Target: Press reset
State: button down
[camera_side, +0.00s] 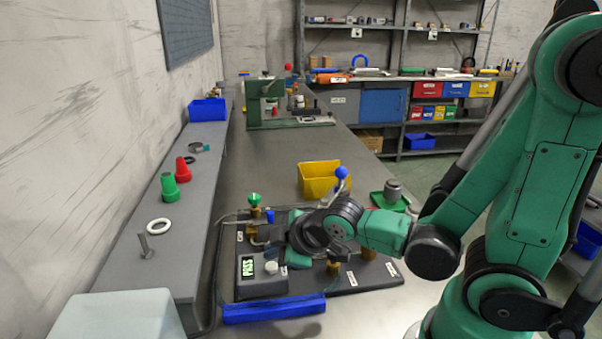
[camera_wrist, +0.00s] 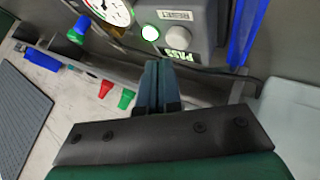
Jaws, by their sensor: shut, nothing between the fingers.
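A grey control box (camera_side: 262,284) sits at the front of the dark board, and its small display (camera_side: 247,267) reads PASS in green. A round pale button (camera_side: 271,267) is on its face. In the wrist view, this button (camera_wrist: 179,37) sits under a label (camera_wrist: 175,15) reading RESET, with a lit green lamp (camera_wrist: 150,32) to its left and the display (camera_wrist: 178,56) below. My gripper (camera_wrist: 158,65) is shut and empty, its tips just below and left of the button. No contact shows. In the side view my wrist partly hides the fingers.
A dial gauge (camera_wrist: 108,8) is beside the box in the wrist view. A blue bar (camera_side: 274,309) lies in front of the box. A yellow bin (camera_side: 318,180) and a blue-knobbed lever (camera_side: 341,173) stand behind my wrist. The bench beyond is mostly clear.

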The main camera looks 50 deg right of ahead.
jog(key=shift+r, duration=2.45)
jog(key=s+m, duration=0.1)
jog(key=m, duration=0.1)
jog(key=s+r+m+g, duration=0.1)
jog(key=m, duration=0.2)
jog(key=s+d+m+g, duration=0.1)
jog(key=m, duration=0.2)
jog(key=shift+r, duration=0.3)
notch_tip(320, 180, up, 6)
jog(key=m+g, duration=0.7)
jog(key=m, duration=0.2)
send_over(276, 267)
jog(key=shift+w+a+r, duration=0.1)
jog(key=shift+a, duration=0.15)
